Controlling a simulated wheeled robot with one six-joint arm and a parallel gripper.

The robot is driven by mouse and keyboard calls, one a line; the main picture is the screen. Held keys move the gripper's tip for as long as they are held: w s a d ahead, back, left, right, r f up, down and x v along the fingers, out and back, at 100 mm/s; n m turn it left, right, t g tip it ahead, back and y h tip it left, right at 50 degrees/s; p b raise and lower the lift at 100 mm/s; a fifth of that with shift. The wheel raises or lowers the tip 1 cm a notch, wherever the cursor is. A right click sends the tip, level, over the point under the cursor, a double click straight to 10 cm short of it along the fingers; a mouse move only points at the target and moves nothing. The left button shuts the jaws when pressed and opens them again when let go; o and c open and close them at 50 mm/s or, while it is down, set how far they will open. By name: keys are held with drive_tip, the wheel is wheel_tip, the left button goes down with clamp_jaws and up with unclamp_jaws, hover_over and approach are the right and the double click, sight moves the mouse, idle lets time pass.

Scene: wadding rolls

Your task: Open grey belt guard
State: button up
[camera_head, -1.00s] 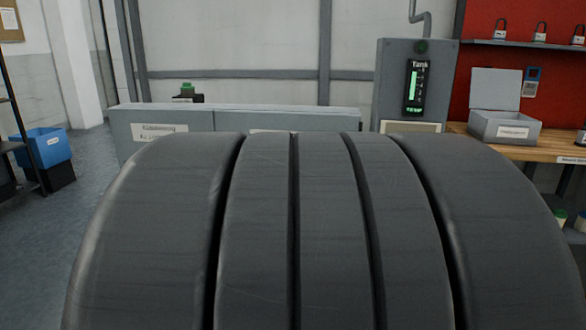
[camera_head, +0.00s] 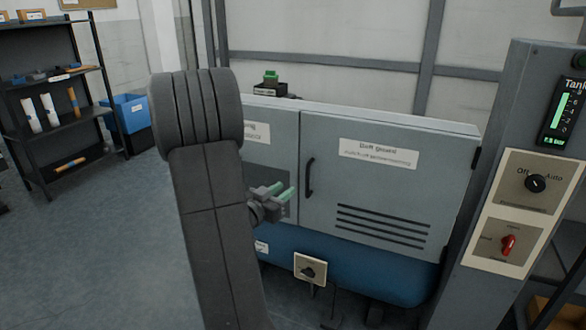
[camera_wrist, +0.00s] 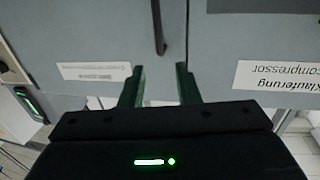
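The grey belt guard (camera_head: 390,195) is a door panel with a white label and dark vent slots, and it looks closed. Its dark vertical handle (camera_head: 309,177) is at the door's left edge. My gripper (camera_head: 285,191) is just left of the handle in the head view, with its green fingers pointing toward it. In the wrist view, which looks upside down, my gripper (camera_wrist: 161,72) has its fingers apart with nothing between them. The handle (camera_wrist: 158,25) shows beyond the fingertips, roughly in line with the gap, apart from them.
A blue tank (camera_head: 345,263) lies under the grey cabinet, with a small knob box (camera_head: 310,270) in front. A grey control post (camera_head: 520,150) with switches stands at the right. A dark shelf (camera_head: 70,120) and blue bin (camera_head: 130,112) are at the left. Floor at left is clear.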

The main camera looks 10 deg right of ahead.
sight(307, 173)
drive_tip(key=b+x, duration=0.1)
drive_tip(key=x, duration=1.2)
drive_tip(key=shift+s, duration=0.15)
drive_tip(key=shift+c, duration=0.2)
clamp_jaws()
